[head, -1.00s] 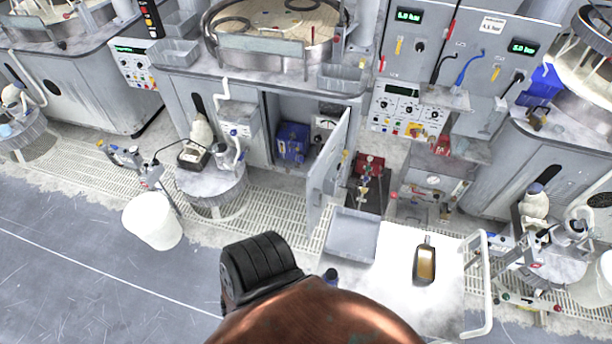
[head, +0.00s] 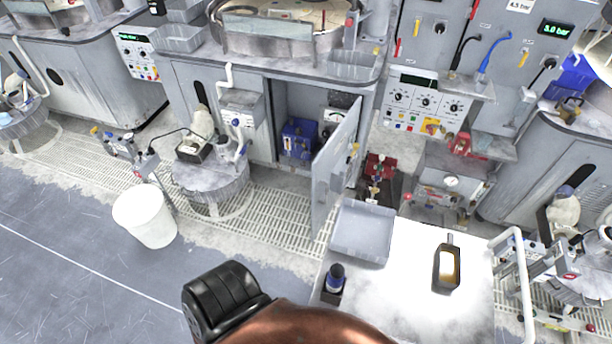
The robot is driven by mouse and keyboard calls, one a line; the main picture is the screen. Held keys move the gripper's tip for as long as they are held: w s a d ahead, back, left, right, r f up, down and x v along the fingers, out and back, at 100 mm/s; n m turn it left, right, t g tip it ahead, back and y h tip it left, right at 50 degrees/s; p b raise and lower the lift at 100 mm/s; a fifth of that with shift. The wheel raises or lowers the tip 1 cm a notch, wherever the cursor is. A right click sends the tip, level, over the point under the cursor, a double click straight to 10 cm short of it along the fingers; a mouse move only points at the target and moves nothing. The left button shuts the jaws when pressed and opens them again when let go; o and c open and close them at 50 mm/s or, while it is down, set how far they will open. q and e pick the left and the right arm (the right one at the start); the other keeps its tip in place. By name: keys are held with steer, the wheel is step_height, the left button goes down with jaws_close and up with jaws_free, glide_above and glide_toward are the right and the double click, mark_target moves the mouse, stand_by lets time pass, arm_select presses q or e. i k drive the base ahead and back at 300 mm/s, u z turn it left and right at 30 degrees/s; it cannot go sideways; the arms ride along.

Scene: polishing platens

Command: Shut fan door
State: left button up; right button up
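The grey cabinet door (head: 333,165) below the middle polishing machine stands wide open, swung out toward me on its right-hand side. The cabinet's opening shows a blue box (head: 298,138) and a small gauge panel inside. I cannot tell which part in there is the fan. A black and copper part of my own body fills the bottom of the head view, short of the door. Neither of my grippers is in view.
A white bucket (head: 146,216) and a round pedestal (head: 211,176) stand left. Floor at lower left is clear.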

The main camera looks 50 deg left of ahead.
mark_target(327, 185)
steer(key=u, duration=2.65)
steer(key=k, duration=0.9)
steer(key=z, duration=1)
steer(key=i, duration=1)
